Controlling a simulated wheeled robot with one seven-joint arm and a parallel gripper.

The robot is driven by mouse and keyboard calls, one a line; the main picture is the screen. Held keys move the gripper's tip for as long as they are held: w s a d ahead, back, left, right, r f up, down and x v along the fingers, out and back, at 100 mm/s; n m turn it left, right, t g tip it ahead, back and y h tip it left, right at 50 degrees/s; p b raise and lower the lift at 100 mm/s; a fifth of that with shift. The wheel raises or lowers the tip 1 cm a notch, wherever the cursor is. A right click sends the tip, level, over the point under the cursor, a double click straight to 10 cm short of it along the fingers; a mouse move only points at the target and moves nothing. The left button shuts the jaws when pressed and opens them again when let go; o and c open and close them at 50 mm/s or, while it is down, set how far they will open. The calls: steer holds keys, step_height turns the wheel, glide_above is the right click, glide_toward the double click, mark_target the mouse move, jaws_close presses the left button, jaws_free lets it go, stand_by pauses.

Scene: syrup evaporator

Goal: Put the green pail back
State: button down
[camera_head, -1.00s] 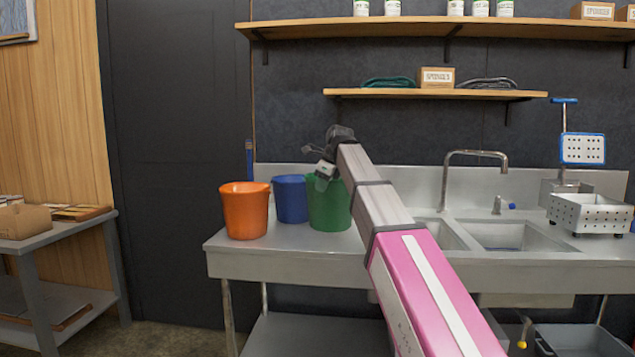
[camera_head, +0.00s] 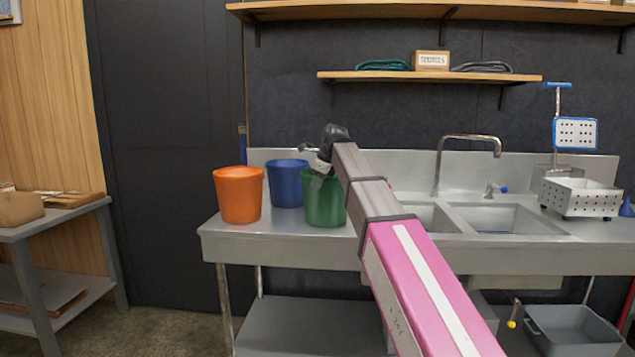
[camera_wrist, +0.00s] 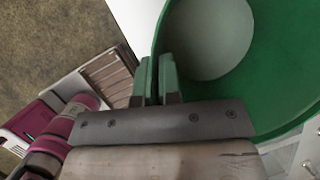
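The green pail (camera_head: 325,207) is upright over the left part of the steel counter (camera_head: 290,234), near its front edge. I cannot tell whether its base touches the counter. My gripper (camera_head: 322,168) is at the pail's rim, at its back left. In the wrist view my gripper (camera_wrist: 157,78) has its two fingers close together on either side of the pail's wall, and the green pail (camera_wrist: 270,95) fills the upper right. The pail looks empty inside.
A blue pail (camera_head: 287,186) stands just behind and left of the green one. An orange pail (camera_head: 238,196) stands at the counter's left end. The sink (camera_head: 500,218) and faucet (camera_head: 468,140) are to the right. A side table (camera_head: 50,222) stands at far left.

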steer(key=c, duration=1.3)
jaws_free()
steer(key=v, duration=1.2)
steer(key=shift+s, duration=0.1)
